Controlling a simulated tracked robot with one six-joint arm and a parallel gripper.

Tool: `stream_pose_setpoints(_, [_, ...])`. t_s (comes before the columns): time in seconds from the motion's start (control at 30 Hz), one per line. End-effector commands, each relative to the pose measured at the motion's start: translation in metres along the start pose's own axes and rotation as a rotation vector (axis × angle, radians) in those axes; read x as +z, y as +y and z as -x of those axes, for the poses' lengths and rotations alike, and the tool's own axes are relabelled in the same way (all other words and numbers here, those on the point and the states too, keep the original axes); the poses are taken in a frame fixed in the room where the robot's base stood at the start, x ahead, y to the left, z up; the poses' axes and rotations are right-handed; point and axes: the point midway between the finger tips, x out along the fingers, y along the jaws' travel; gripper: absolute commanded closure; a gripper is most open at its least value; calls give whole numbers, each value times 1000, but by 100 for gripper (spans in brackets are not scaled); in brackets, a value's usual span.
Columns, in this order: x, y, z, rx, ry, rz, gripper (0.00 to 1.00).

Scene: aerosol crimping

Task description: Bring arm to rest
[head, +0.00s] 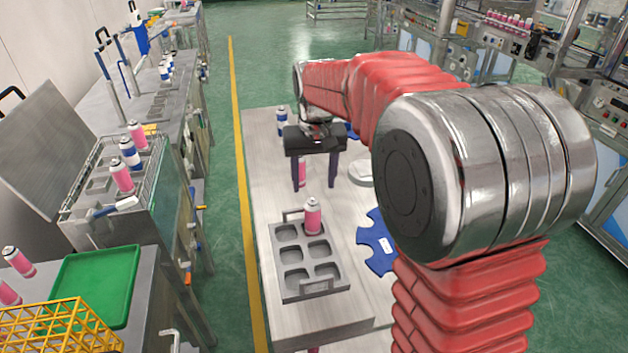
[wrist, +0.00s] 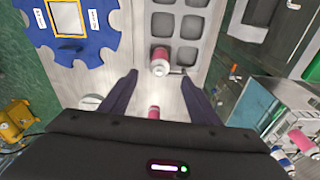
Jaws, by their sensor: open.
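My gripper (head: 315,187) hangs over the table in the head view, its two dark fingers pointing down and spread apart with nothing held between them. The wrist view also shows the open fingers (wrist: 159,80). My red-sleeved arm reaches over the table and hides much of its right side. A pink can (head: 313,216) stands in a far pocket of the grey tray (head: 318,291), in front of the gripper; it also shows in the wrist view (wrist: 160,62). Another pink can (head: 301,172) is partly hidden behind a finger.
A blue notched plate (head: 375,242) lies right of the tray. A blue-and-white can (head: 282,121) stands behind the gripper. At left are an open-lidded bath (head: 140,200) with cans, a green tray (head: 96,285) and a yellow basket (head: 55,325). Green floor is clear beyond the table.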

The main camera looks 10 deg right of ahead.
Motion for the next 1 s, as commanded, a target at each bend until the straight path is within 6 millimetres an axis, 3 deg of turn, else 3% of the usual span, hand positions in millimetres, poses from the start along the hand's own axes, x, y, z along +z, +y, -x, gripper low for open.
stream_pose_setpoints(0.47, [-1, 0, 0, 0, 5, 6, 44])
stream_pose_setpoints(0.57, [2, 0, -8, -1, 3, 15, 44])
stream_pose_setpoints(0.73, [25, 1, -23, -1, -17, 29, 44])
stream_pose_setpoints(1.0, [75, 5, -13, -5, 9, 49, 44])
